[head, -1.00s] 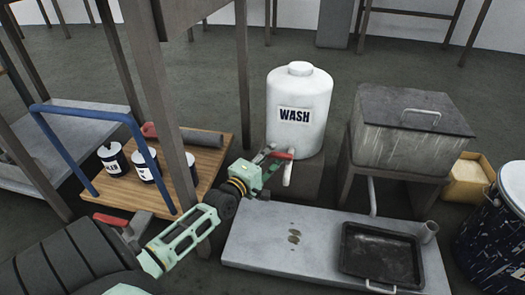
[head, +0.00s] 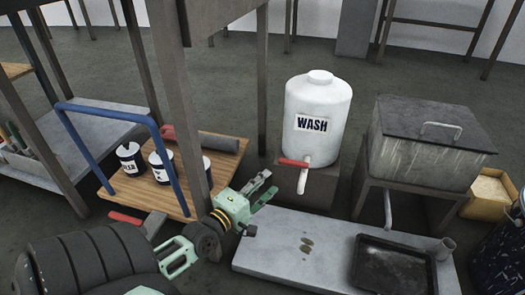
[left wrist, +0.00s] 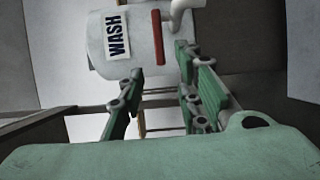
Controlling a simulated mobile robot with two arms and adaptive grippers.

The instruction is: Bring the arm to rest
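My left arm reaches in from the lower left in the head view. My left gripper (head: 268,191) is open and empty, left of and below the wash tank's spout. In the left wrist view its two green fingers (left wrist: 160,98) stand apart with nothing between them. The white wash tank (head: 317,112) stands upright on a dark block, with its red tap handle (head: 294,162) and white spout (head: 303,181) facing me. The handle also shows in the left wrist view (left wrist: 157,38), beyond the fingers. The gripper is apart from the handle. My right gripper is not in view.
A grey slab (head: 285,245) with a black tray (head: 392,268) lies right of the gripper. A lidded grey tank (head: 430,150) stands behind it. A wooden cart (head: 150,200) with a blue rail (head: 83,167) holds several cans. A table leg (head: 177,110) rises close to my arm.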

